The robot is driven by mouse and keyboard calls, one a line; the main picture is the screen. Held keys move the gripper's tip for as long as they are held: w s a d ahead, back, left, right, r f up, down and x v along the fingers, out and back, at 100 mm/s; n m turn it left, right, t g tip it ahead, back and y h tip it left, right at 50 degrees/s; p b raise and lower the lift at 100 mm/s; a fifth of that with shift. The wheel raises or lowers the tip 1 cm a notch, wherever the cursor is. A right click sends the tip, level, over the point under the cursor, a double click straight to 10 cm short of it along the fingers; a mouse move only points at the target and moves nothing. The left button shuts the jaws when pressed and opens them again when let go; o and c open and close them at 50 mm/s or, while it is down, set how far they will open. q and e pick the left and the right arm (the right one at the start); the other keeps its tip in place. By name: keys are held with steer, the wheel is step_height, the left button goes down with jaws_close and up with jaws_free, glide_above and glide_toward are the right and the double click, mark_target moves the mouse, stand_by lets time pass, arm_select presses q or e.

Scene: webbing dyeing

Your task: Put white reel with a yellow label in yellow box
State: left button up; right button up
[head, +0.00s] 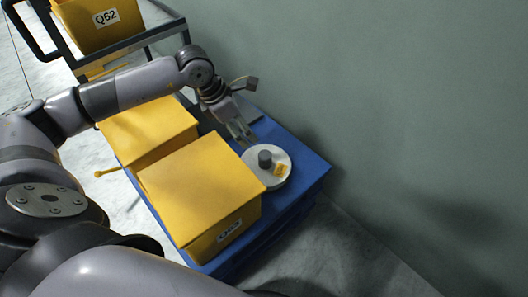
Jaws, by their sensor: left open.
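A white reel (276,177) with a dark grey hub and a yellow label lies flat on a blue surface (313,172), at the right of the yellow boxes. My left gripper (246,138) is open, with its fingers pointing down near the far edge of the reel. I cannot tell whether it touches the reel. A large yellow box (200,185) stands just left of the reel, with a white printed label on its front. A second yellow box (150,127) stands behind it, partly hidden by my left arm. My right gripper is not in view.
Another yellow box marked Q62 (82,36) is at the top left, by a dark cart frame (150,40). A plain grey-green wall (400,110) runs close along the right of the blue surface. Grey floor (345,245) shows in front.

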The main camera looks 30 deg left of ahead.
arm_select(q)
steer(key=w+f, duration=0.1)
steer(key=b, duration=0.1)
glide_toward(265, 154)
steer(key=b+x, duration=0.1)
steer(key=x, duration=0.4)
steer(key=shift+d, duration=0.2)
steer(key=b+x, duration=0.2)
steer(key=x, duration=0.3)
steer(key=shift+s+a+f, duration=0.1)
steer(key=shift+s+a, duration=0.05)
steer(key=shift+a, duration=0.05)
steer(key=shift+d+f, duration=0.1)
steer(key=shift+f, duration=0.1)
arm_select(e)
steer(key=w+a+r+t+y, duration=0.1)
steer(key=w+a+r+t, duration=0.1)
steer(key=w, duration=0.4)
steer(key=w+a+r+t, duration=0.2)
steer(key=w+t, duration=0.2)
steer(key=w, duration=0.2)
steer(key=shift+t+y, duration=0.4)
arm_select(q)
steer(key=shift+c, duration=0.6)
jaws_close()
steer(key=shift+r, duration=0.1)
